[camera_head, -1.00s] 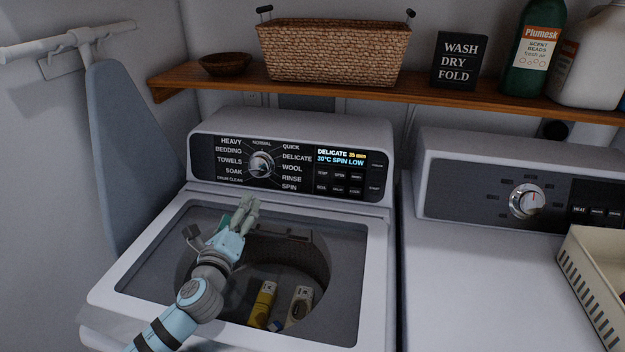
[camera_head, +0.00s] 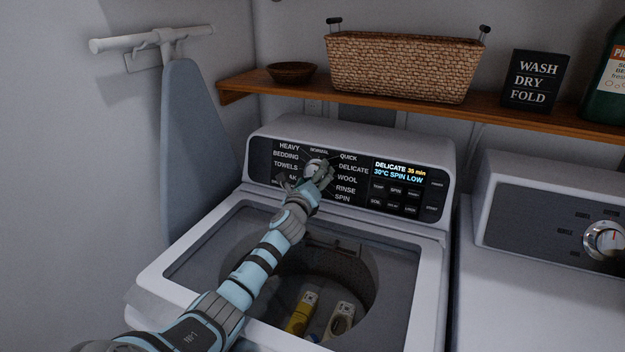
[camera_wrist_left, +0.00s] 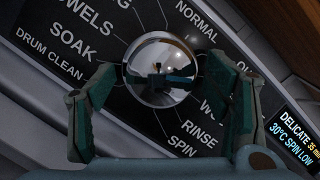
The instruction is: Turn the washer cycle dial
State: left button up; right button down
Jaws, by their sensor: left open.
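The washer cycle dial (camera_head: 314,169) is a round silver knob on the black control panel, ringed by cycle names such as HEAVY, NORMAL and SPIN. In the left wrist view the shiny dial (camera_wrist_left: 160,70) sits between the two fingers of my left gripper (camera_wrist_left: 163,105). The fingers are open, one on each side, with a visible gap to the dial. In the head view my left gripper (camera_head: 318,180) is at the dial and partly covers it and nearby labels. The washer display (camera_head: 399,173) reads DELICATE, 35 min, 30°C SPIN LOW. My right gripper is not in view.
The washer's lid (camera_head: 215,247) with its clear window lies below the panel; yellow and white bottles show through it. A shelf (camera_head: 390,100) with a wicker basket (camera_head: 400,66) is above. The dryer (camera_head: 545,290) stands at the right, an ironing board (camera_head: 198,140) at the left.

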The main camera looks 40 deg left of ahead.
pick_arm(q)
jog(key=c, duration=1.1)
jog(key=shift+c, duration=0.2)
jog(key=shift+n, duration=0.4)
jog(key=n+g+p, duration=0.1)
jog(key=n, duration=0.2)
jog(key=shift+d+r+y+p, duration=0.1)
jog(key=shift+y+p, duration=0.2)
jog(key=shift+y, duration=0.1)
jog(key=n+g+p, duration=0.1)
jog(key=n, duration=0.2)
jog(key=n+g+p, duration=0.1)
jog(key=n+p, duration=0.2)
jog(key=n, duration=0.1)
jog(key=shift+r, duration=0.1)
jog(key=shift+n+g+p, duration=0.4)
jog(key=shift+n, duration=0.6)
